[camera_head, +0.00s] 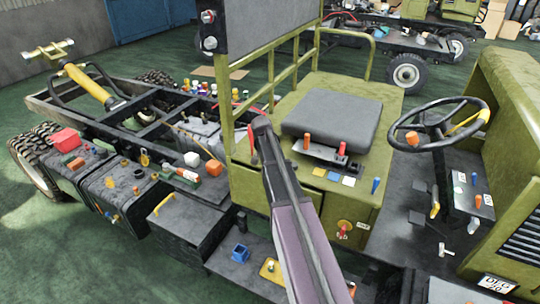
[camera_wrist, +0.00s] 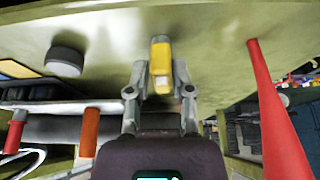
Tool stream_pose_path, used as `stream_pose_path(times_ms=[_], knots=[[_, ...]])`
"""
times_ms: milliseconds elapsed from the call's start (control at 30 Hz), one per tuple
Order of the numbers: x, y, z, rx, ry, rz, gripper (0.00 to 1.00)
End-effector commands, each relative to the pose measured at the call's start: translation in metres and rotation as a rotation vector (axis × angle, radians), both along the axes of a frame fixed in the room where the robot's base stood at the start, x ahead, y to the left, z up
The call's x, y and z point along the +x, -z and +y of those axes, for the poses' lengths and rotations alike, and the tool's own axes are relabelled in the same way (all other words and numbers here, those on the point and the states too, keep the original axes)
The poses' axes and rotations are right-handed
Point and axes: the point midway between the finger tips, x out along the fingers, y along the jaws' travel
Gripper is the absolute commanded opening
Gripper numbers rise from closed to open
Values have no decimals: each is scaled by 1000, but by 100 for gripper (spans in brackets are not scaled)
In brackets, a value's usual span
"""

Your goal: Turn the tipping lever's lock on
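In the wrist view my gripper (camera_wrist: 160,80) has one finger on each side of a small upright yellow piece (camera_wrist: 160,58) with a pale patch. The gaps beside it are very small, and I cannot tell whether the fingers press on it. A long red lever (camera_wrist: 272,105) stands to the right of my gripper, apart from it. In the head view a red lever (camera_head: 252,147) shows beside the olive seat box, next to the end of my arm. My fingertips are hidden there. I cannot tell for certain which part is the tipping lever's lock.
An orange-handled lever (camera_head: 307,140) and a red-handled lever (camera_head: 341,148) stand before the grey seat (camera_head: 330,108); both handles also show left in the wrist view. Olive rails (camera_head: 285,75) rise behind the seat. The steering wheel (camera_head: 435,125) is to the right.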

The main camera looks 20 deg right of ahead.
Motion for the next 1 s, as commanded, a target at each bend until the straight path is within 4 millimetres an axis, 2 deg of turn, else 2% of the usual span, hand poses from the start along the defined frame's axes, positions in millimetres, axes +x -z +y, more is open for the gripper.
stream_pose_path(times_ms=[33,67,667,867,1000], knots=[[0,0,0,-1,0,-1,53],[0,0,0,0,0,-1,57],[-1,0,2,0,-8,-1,57],[-22,9,27,14,-76,33,57],[-54,20,63,34,-184,86,57]])
